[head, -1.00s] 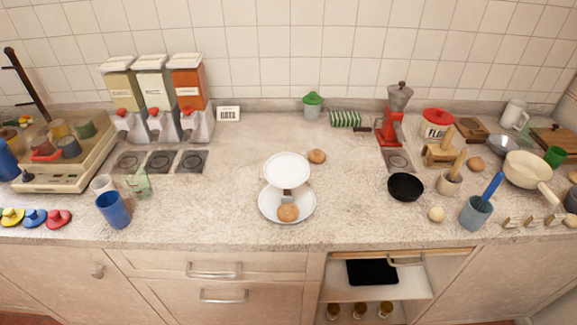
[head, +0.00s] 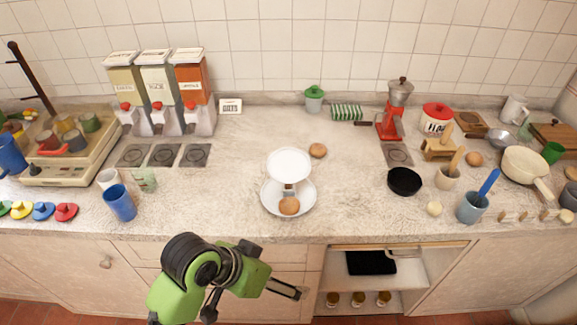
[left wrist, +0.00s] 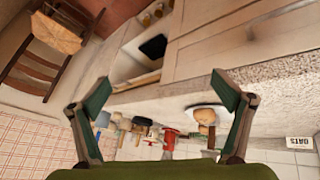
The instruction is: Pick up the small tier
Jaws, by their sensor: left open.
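A white two-tier stand stands near the counter's front middle. Its small tier (head: 289,163) is a round white plate raised above the wider bottom plate (head: 271,207). A round brown bun (head: 289,205) sits on the bottom plate; the small tier looks empty. My left gripper (head: 287,290) is open and empty, in front of the counter's front edge and apart from the stand. In the left wrist view its open fingers (left wrist: 160,85) frame the scene, with the stand's white plate (left wrist: 207,107) near the right finger. My right gripper is not in view.
Another brown bun (head: 318,150) lies behind the stand. A black bowl (head: 405,181) is to its right and a blue cup (head: 120,203) to its left. An open shelf (head: 395,283) is below, right of the drawers.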

